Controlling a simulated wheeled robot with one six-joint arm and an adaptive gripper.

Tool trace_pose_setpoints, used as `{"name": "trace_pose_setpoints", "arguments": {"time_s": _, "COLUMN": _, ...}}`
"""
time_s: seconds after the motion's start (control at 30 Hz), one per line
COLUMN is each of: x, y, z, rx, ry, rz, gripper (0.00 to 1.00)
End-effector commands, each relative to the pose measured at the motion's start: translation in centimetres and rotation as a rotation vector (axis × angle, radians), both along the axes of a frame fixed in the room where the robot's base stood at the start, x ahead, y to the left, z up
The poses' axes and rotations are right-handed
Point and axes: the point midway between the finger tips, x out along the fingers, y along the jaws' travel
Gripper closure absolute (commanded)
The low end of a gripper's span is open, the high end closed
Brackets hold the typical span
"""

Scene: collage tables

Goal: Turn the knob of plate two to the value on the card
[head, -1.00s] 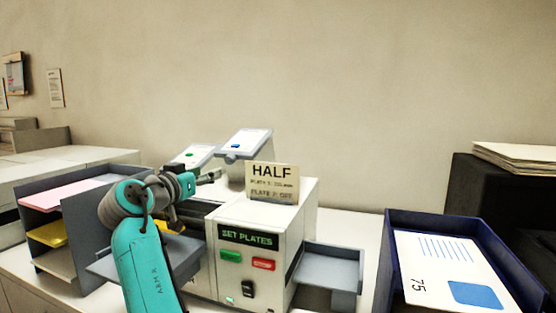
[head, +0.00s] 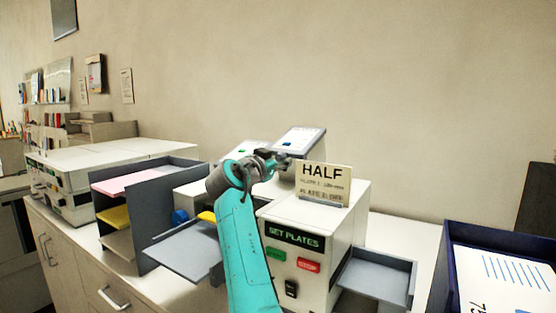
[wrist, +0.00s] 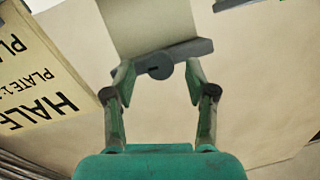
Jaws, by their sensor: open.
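My gripper (head: 285,161) is open beside the card (head: 323,184), in front of the right tilted plate (head: 299,140) on the machine. The card reads HALF; the smaller lines below are blurred, the lowest apparently naming plate 2 as off. In the wrist view the card (wrist: 38,78) stands at the left, turned over. There a round dark knob (wrist: 160,66) on a grey bar lies between the spread fingertips of my gripper (wrist: 160,76), with visible gaps on both sides. Its setting cannot be read. A second tilted plate (head: 245,150) is partly hidden behind my arm.
The machine's front has a SET PLATES display (head: 295,237), a green button (head: 275,254) and a red STOP button (head: 308,265). A grey side tray (head: 375,277) sticks out right. A blue bin (head: 440,268) stands further right, and a shelved sorter (head: 150,215) left.

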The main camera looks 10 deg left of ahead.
Motion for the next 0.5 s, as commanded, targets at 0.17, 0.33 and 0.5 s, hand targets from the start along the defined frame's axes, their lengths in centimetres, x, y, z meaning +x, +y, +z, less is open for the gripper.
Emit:
{"name": "trace_pose_setpoints", "arguments": {"time_s": 0.17, "x": 0.66, "y": -0.16, "z": 0.01, "rx": 0.000, "ry": 0.000, "rz": 0.001, "gripper": 0.44}}
{"name": "trace_pose_setpoints", "arguments": {"time_s": 0.33, "x": 0.70, "y": -0.18, "z": 0.00, "rx": 0.000, "ry": 0.000, "rz": 0.001, "gripper": 0.44}}
{"name": "trace_pose_setpoints", "arguments": {"time_s": 0.5, "x": 0.69, "y": -0.18, "z": 0.00, "rx": 0.000, "ry": 0.000, "rz": 0.001, "gripper": 0.67}}
